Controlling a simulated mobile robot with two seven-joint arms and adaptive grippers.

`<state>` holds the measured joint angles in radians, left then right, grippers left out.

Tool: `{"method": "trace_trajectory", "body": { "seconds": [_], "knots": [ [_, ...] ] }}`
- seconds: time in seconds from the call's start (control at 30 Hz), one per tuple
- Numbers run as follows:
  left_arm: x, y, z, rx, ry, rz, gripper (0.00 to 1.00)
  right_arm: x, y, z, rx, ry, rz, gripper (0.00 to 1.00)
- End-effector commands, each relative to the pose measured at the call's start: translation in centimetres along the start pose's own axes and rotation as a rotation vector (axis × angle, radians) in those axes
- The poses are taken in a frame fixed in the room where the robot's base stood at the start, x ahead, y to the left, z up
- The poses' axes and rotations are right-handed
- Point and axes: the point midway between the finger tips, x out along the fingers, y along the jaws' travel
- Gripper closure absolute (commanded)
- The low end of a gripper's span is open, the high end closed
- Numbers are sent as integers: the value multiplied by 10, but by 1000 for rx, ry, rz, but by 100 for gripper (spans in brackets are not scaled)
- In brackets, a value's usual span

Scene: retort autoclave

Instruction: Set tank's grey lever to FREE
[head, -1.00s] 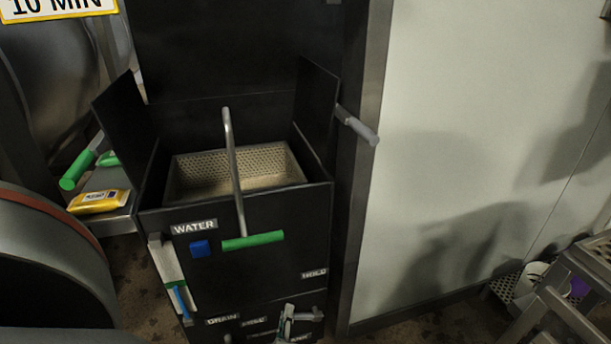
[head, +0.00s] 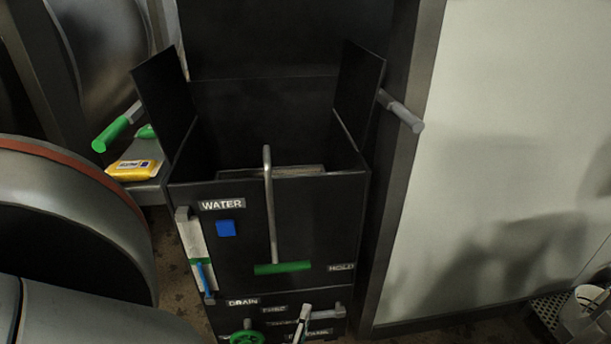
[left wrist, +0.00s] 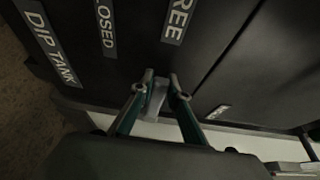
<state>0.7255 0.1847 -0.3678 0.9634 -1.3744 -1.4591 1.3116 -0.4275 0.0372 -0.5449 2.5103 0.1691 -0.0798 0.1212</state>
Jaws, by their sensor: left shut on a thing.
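The black tank (head: 305,205) stands in the middle of the head view. The left wrist view shows its DIP TANK label (left wrist: 50,45), CLOSED label (left wrist: 105,28) and FREE label (left wrist: 179,20). My left gripper (left wrist: 160,82) is shut on the grey lever (left wrist: 157,98) there. The lever sits below the labels in that picture, nearer to FREE than to CLOSED and roughly in line with FREE. In the head view this spot is small, low on the tank's front, and the lever's exact angle is hard to tell. My right gripper is in neither current view.
The tank front carries a WATER label (head: 222,204), a blue button (head: 226,228), a green-handled bar (head: 283,268) and a green DRAIN wheel (head: 247,337). Another grey handle (head: 402,111) sticks out at upper right. A yellow packet (head: 134,169) lies left. A pale wall is right.

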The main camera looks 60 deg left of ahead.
Motion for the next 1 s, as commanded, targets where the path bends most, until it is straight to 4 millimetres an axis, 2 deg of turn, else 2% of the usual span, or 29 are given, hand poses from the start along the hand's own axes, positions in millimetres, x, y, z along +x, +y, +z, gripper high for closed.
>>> {"method": "trace_trajectory", "body": {
  "seconds": [0.23, 0.27, 0.3, 0.33, 0.77, 1.0],
  "knots": [
    [0, 1, -2, -7, 2, 5, 100, 0, 0, 0, 0, 0, 0, 71],
    [0, 1, -2, -7, 2, 5, 79, 0, 0, 0, 0, 0, 0, 71],
    [0, 1, -2, -7, 2, 5, 69, 0, 0, 0, 0, -1, 0, 71],
    [0, 1, -2, -6, 2, 4, 67, 0, 0, 0, 0, -1, 0, 71],
    [0, -2, 0, -3, 0, 2, 67, 0, 0, 1, 1, -2, 1, 71],
    [0, -24, -1, -5, 1, 2, 67, 0, 0, 0, 0, -1, 1, 71]
  ]
}}
